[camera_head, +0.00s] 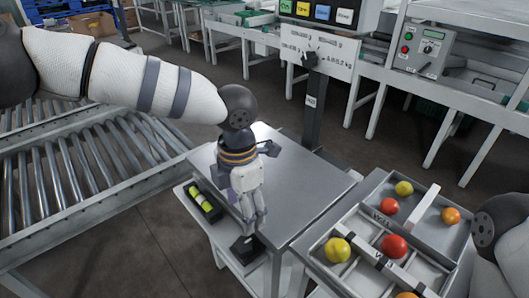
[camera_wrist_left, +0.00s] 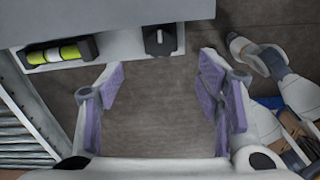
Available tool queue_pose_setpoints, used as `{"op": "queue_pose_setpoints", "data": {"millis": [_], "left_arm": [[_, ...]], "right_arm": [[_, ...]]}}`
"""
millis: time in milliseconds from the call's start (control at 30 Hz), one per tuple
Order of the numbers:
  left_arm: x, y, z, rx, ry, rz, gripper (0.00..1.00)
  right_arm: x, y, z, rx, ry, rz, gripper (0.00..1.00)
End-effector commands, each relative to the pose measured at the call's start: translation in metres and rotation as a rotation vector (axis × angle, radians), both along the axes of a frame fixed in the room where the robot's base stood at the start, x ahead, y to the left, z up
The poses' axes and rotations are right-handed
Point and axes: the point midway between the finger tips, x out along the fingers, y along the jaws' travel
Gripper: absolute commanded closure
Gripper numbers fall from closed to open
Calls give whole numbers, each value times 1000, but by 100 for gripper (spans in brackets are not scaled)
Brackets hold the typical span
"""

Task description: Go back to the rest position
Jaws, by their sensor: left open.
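My left gripper (camera_head: 252,218) hangs pointing down by the front edge of the steel table (camera_head: 305,180). Its fingers are apart and nothing is between them. In the left wrist view the open gripper (camera_wrist_left: 160,62) shows purple pads with only dark floor between them. Part of my right arm (camera_head: 490,235) shows at the right edge of the head view; its gripper is out of the picture.
A black holder with a yellow-green level (camera_head: 205,203) and a black box with a knob (camera_head: 247,248) sit at the table's front side. Trays of tomatoes (camera_head: 440,195) stand at right. A roller conveyor (camera_head: 60,190) lies left. A display post (camera_head: 312,110) rises behind the table.

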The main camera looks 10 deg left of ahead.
Motion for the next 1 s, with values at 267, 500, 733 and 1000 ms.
{"op": "queue_pose_setpoints", "data": {"millis": [267, 500, 733, 1000], "left_arm": [[-81, 67, -122, 347, -48, -842, 40], [-282, 93, -176, 66, 60, -1987, 40], [-378, 106, -157, -239, 104, -2313, 40], [-383, 106, -157, -259, 101, -2328, 40]], "right_arm": [[16, 0, 16, 0, -53, -1, 60], [32, 0, 32, 0, -110, -2, 60], [36, 0, 36, 0, -124, -3, 60], [35, 0, 36, 1, -121, -3, 60]]}}
